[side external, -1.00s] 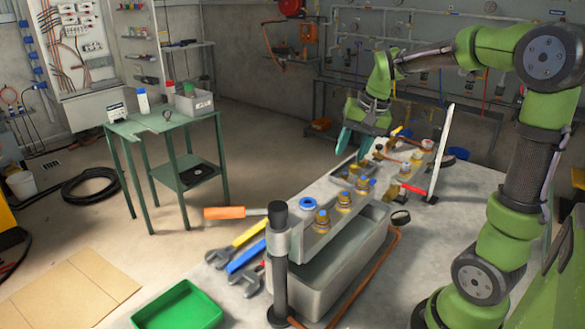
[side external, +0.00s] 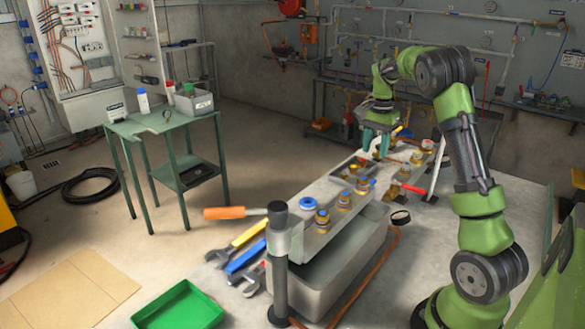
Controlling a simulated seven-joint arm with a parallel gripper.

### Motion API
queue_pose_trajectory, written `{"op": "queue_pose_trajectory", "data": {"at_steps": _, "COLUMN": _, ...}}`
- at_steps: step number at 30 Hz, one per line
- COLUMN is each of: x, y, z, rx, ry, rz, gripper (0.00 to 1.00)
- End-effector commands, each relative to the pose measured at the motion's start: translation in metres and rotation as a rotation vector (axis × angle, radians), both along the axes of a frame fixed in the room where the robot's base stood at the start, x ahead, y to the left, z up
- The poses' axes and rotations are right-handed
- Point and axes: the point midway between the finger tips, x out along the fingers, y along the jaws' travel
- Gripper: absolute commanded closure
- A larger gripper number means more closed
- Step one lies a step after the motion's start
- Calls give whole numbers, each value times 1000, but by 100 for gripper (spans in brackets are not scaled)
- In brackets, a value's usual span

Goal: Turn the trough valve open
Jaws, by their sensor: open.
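One brass valve (side external: 322,219) is near the front, and others run back toward the right. I cannot tell which one is the trough valve. My gripper (side external: 373,146) points down over the far part of the bar, its teal fingers apart. It is close to the fittings there, and I cannot tell whether it touches any. The fingers partly hide what is behind and below them.
An orange-handled screwdriver (side external: 235,212), wrenches (side external: 247,257) and a green tray (side external: 178,308) lie left of the trough. A black round cap (side external: 400,217) lies right of the trough.

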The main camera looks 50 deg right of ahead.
Motion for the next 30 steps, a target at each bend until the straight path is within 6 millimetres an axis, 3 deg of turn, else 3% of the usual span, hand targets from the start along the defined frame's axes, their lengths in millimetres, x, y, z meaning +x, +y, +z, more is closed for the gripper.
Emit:
{"op": "queue_pose_trajectory", "data": {"at_steps": 6, "x": -1, "y": 1, "z": -50, "rx": 3, "ry": 4, "rz": -1, "gripper": 56}}
{"op": "queue_pose_trajectory", "data": {"at_steps": 13, "x": 0, "y": 0, "z": -88, "rx": 1, "ry": 2, "rz": 0, "gripper": 56}}
{"op": "queue_pose_trajectory", "data": {"at_steps": 19, "x": 0, "y": 0, "z": -102, "rx": 0, "ry": 0, "rz": 0, "gripper": 56}}
{"op": "queue_pose_trajectory", "data": {"at_steps": 27, "x": 0, "y": 0, "z": -103, "rx": 0, "ry": -1, "rz": 0, "gripper": 56}}
{"op": "queue_pose_trajectory", "data": {"at_steps": 30, "x": 0, "y": 0, "z": -103, "rx": 0, "ry": -1, "rz": 0, "gripper": 69}}
